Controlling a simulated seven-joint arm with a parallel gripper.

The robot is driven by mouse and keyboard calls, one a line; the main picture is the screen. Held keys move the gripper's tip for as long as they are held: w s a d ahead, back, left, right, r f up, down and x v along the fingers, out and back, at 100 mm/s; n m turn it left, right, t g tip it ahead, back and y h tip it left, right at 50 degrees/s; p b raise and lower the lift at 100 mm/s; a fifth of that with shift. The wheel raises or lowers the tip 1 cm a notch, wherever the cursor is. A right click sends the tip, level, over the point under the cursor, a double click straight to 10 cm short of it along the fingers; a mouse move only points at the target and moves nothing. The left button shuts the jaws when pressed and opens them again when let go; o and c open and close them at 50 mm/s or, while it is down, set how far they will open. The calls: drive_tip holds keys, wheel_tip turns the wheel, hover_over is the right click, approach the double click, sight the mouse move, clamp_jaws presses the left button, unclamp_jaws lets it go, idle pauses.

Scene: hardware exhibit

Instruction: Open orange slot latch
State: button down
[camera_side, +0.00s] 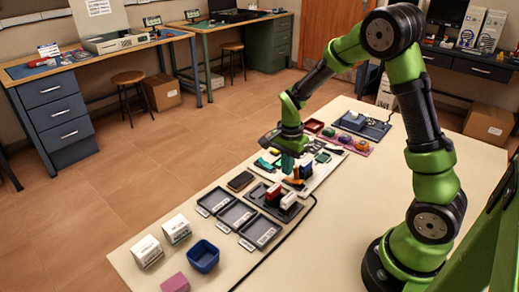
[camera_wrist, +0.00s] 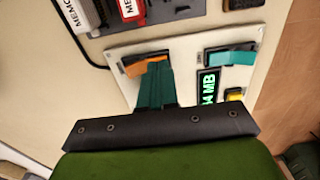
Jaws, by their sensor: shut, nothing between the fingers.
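The orange slot latch (camera_wrist: 146,66) is on a white panel (camera_wrist: 125,88), at its upper left in the wrist view. It looks tilted beside a dark slot, and my gripper's fingers partly hide it. In the side view the orange latch (camera_side: 293,181) shows just below my fingertips. My gripper (camera_side: 287,168) points down over the panel with its teal fingers together and empty. In the wrist view the fingertips of my gripper (camera_wrist: 155,72) are right at the latch's right part. I cannot tell whether they touch it.
A teal latch (camera_wrist: 232,56), a green-lit display (camera_wrist: 208,87) and a yellow button (camera_wrist: 234,95) share the panel. A dark tray with red and white blocks (camera_side: 283,199) stands close in front. Empty grey trays (camera_side: 238,215), a blue bin (camera_side: 203,256) and white boxes (camera_side: 147,251) lie nearer.

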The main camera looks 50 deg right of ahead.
drive_tip(key=shift+r, duration=2.6)
wheel_tip(320, 180, up, 6)
drive_tip(key=t, duration=0.2)
hover_over(286, 179)
drive_tip(key=a, duration=0.2)
drive_tip(key=s+a+r+n+t+y, duration=0.1)
drive_tip(key=s+a+r+n+t, duration=0.1)
drive_tip(key=s+a+r+n, duration=0.45)
drive_tip(key=s+a+r+n+t+y, duration=0.1)
drive_tip(key=s+a+r+n+t, duration=0.1)
drive_tip(key=s+n, duration=0.5)
drive_tip(key=shift+s+a+t, duration=0.2)
drive_tip(key=shift+a+t, duration=0.4)
drive_tip(key=shift+a, duration=0.1)
